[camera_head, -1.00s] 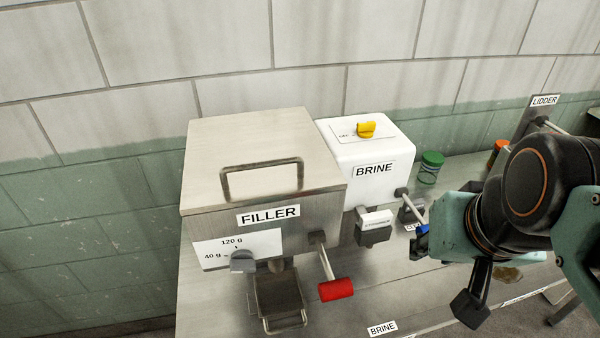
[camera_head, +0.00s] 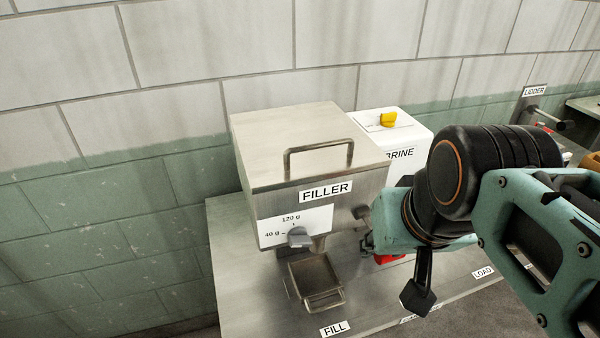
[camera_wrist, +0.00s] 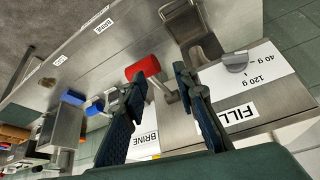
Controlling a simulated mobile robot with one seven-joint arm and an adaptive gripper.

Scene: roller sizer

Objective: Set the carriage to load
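A metal tray-like piece with a wire handle (camera_head: 322,298), which may be the carriage, sits under the filler, by the FILL label (camera_head: 335,329). It also shows at the top of the wrist view (camera_wrist: 203,48). My gripper (camera_wrist: 160,82) is open, fingers apart, close to the filler's red-ended lever (camera_wrist: 143,68). In the head view the red grip (camera_head: 390,259) is mostly behind my arm. I cannot tell whether a finger touches the lever.
The filler (camera_head: 300,150) has a grey knob (camera_head: 299,238) on its 40 g to 120 g plate. The white brine box (camera_head: 400,130) with a yellow knob stands behind it, partly hidden. The lidder (camera_head: 535,100) is far right. Bare bench lies left of the tray.

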